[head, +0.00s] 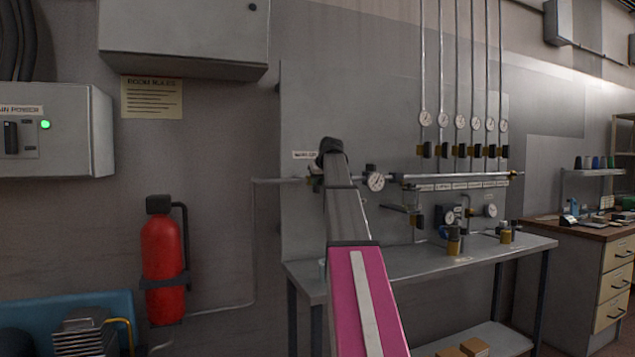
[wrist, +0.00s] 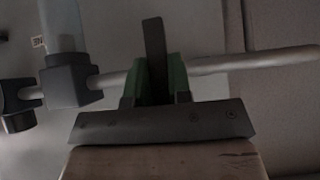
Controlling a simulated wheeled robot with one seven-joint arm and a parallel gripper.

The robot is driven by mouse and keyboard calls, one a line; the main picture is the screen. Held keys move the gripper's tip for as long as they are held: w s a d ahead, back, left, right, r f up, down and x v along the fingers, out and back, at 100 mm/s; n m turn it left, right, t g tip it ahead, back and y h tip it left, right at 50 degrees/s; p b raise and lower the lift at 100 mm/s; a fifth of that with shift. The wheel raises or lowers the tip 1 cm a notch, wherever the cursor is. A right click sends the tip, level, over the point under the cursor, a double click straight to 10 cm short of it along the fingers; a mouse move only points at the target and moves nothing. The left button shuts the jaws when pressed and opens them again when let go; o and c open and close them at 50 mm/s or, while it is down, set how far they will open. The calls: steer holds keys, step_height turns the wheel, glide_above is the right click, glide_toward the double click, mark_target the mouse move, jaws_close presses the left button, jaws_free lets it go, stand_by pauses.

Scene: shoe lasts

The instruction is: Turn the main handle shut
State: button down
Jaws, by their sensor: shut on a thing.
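The main handle (wrist: 154,45) is a dark flat lever, seen in the wrist view. It stands up in the picture, across the pale pipe (wrist: 265,60) that runs behind it. My gripper (wrist: 160,78) has its green fingers closed on the lower part of the lever, one on each side. In the head view my gripper (head: 331,150) is at the wall panel, by the left end of the horizontal pipe, just right of a small label (head: 303,155). There my gripper and arm hide the handle.
A pressure gauge (head: 376,182) sits close to the right of my gripper. Beyond it are a manifold (head: 455,178) with several valves and vertical pipes. A metal bench (head: 400,265) stands below. A red extinguisher (head: 163,250) hangs at left. Grey fittings (wrist: 68,80) are left of the fingers.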

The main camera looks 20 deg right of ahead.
steer(key=shift+f, duration=0.1)
steer(key=c, duration=1)
jaws_free()
steer(key=shift+c, duration=0.2)
steer(key=shift+s, duration=0.1)
steer(key=v, duration=1)
steer(key=shift+s+r, duration=0.25)
steer(key=shift+r, duration=0.05)
